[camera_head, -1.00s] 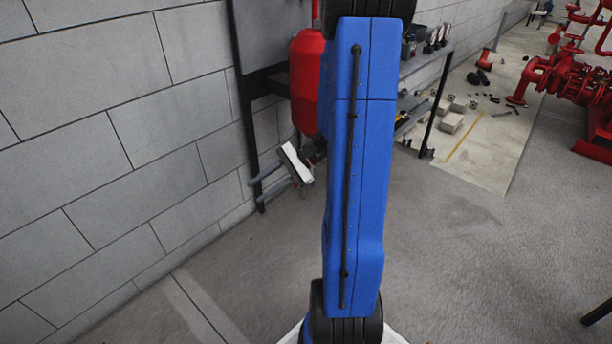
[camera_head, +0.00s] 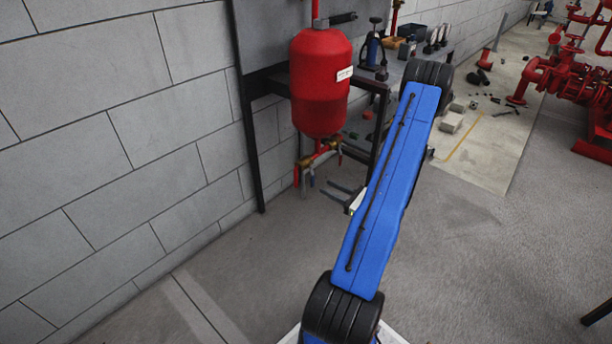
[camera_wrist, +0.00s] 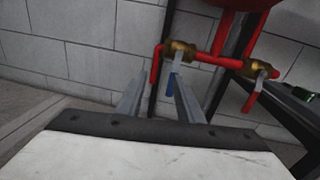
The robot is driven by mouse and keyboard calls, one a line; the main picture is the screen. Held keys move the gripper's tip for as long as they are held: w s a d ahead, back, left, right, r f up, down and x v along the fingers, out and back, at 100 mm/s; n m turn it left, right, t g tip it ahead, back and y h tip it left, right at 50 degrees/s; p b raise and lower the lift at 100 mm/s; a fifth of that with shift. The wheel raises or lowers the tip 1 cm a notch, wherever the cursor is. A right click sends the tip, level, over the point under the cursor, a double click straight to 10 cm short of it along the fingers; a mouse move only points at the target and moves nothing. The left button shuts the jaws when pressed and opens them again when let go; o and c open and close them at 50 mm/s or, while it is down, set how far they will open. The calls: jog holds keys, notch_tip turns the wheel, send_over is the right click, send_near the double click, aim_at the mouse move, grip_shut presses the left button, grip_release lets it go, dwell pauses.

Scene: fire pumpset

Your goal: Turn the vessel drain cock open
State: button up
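The red vessel (camera_head: 320,85) hangs in front of the wall, with red pipe and brass valves below it. In the wrist view, one brass valve (camera_wrist: 180,52) has a blue lever (camera_wrist: 173,83) hanging down. A second brass valve (camera_wrist: 258,68) to its right has a red lever (camera_wrist: 251,101). I cannot tell by marking which is the drain cock. My gripper (camera_head: 334,191) is open and empty, low and to the right of the valves in the head view. In the wrist view its fingers (camera_wrist: 158,98) are spread, with the blue lever near the right finger's tip; no contact is clear.
A dark-framed bench (camera_head: 372,83) with tools stands behind and right of the vessel. The grey block wall (camera_head: 130,150) is close on the left. Red pump piping (camera_head: 570,80) is far right. The floor around my arm is clear.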

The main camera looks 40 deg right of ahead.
aim_at(312, 177)
jog(key=w+d+f+m+h, duration=0.1)
jog(key=w+f+h, duration=0.1)
jog(key=w, duration=1.3)
jog(key=shift+w+f+m, duration=0.25)
jog(key=shift+f+m, duration=0.05)
jog(key=shift+m, duration=0.1)
jog(key=shift+d, duration=0.1)
grip_shut()
